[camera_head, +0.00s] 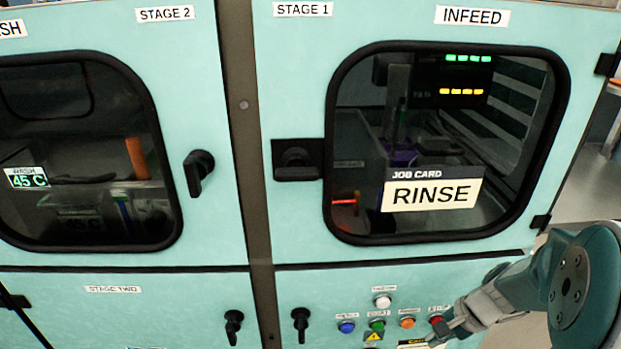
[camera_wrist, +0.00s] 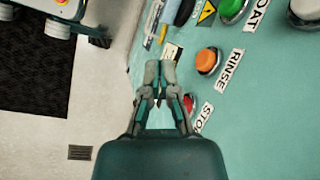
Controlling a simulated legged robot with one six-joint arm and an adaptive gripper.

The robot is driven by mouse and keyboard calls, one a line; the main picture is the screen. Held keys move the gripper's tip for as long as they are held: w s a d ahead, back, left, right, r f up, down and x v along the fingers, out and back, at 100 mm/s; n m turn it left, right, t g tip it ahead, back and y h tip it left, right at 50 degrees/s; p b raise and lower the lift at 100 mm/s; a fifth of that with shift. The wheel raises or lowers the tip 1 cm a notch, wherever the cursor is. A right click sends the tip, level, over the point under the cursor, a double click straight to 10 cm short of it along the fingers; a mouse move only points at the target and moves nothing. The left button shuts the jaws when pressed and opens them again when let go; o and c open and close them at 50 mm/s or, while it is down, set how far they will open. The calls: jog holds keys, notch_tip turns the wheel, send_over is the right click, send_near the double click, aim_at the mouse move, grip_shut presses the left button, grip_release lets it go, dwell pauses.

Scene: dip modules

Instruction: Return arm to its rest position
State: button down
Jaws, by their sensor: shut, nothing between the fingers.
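My gripper (camera_head: 440,336) is at the lower right in the head view, in front of the button panel's right end. In the wrist view my gripper (camera_wrist: 160,98) points at the panel, with its fingers together and nothing between them. The red stop button (camera_wrist: 188,103) is just right of the fingertips, partly hidden by a finger. The orange rinse button (camera_wrist: 207,60) is above it and clear of the gripper. I cannot tell whether the fingertips touch the panel.
The teal cabinet has a stage 1 door with a window (camera_head: 360,120) and a black handle (camera_head: 295,163). The stage 2 door (camera_head: 200,90) is on the left. A blue button (camera_head: 346,327) and a green button (camera_head: 377,324) sit left of my gripper. Open floor (camera_wrist: 45,140) shows left of the panel.

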jog(key=s+a+r+n+t+h, duration=0.2)
jog(key=s+a+r+n, duration=0.3)
jog(key=r, duration=0.3)
jog(key=s+a+r+n+t+h, duration=0.2)
jog(key=s+a+r+n, duration=0.3)
jog(key=r, duration=0.4)
jog(key=shift+s+a+r+n+h, duration=0.25)
jog(key=shift+s+n+h, duration=0.25)
jog(key=shift+s+n, duration=0.45)
jog(key=shift+w, duration=0.1)
